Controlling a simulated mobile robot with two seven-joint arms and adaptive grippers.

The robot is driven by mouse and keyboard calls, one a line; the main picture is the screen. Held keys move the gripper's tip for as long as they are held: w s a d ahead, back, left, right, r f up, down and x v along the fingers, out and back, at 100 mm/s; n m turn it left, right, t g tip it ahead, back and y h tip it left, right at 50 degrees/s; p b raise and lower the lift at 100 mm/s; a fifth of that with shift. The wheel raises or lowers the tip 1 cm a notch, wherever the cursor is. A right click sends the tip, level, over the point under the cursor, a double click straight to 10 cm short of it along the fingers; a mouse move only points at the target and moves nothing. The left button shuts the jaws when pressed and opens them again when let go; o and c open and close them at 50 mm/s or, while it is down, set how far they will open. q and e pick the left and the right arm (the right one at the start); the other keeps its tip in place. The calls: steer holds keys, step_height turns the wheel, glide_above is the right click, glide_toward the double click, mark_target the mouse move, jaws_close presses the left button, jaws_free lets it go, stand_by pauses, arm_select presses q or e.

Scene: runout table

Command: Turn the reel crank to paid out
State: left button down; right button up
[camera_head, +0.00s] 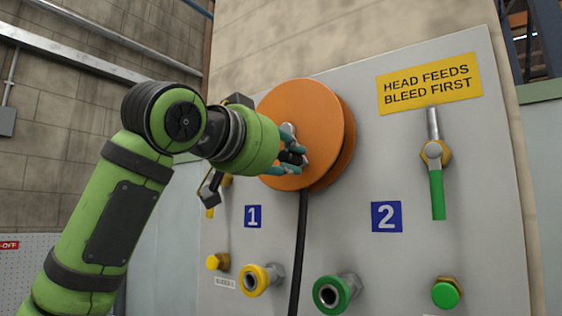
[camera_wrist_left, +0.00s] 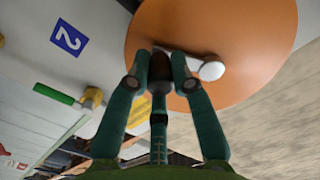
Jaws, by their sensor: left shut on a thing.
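An orange reel (camera_head: 318,110) is mounted on the upper part of a pale grey panel, with a black hose (camera_head: 299,250) hanging down from it. My left gripper (camera_head: 294,158) is at the reel's face and is shut on the dark crank handle (camera_wrist_left: 160,70). In the left wrist view the green fingers of my left gripper (camera_wrist_left: 160,77) close on both sides of this handle. The pale crank arm and its round hub (camera_wrist_left: 211,71) show beside the fingers against the orange reel face (camera_wrist_left: 255,30). The gripper hides part of the crank in the head view. My right gripper is out of view.
The panel (camera_head: 365,150) carries a yellow sign (camera_head: 430,83), blue plates 1 (camera_head: 252,216) and 2 (camera_head: 386,217), and a green-handled valve (camera_head: 437,190) at right. A yellow-ringed port (camera_head: 256,280), a green-ringed port (camera_head: 334,293) and a green cap (camera_head: 445,294) stick out below.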

arm_select(q)
steer(key=shift+s+d+r+n, duration=0.15)
steer(key=shift+d+n, duration=0.1)
steer(key=shift+n, duration=0.35)
steer(key=c, duration=1.1)
jaws_free()
steer(key=shift+o, duration=0.2)
steer(key=v, duration=1.1)
steer(key=shift+s+a, duration=0.2)
steer(key=shift+s, duration=0.15)
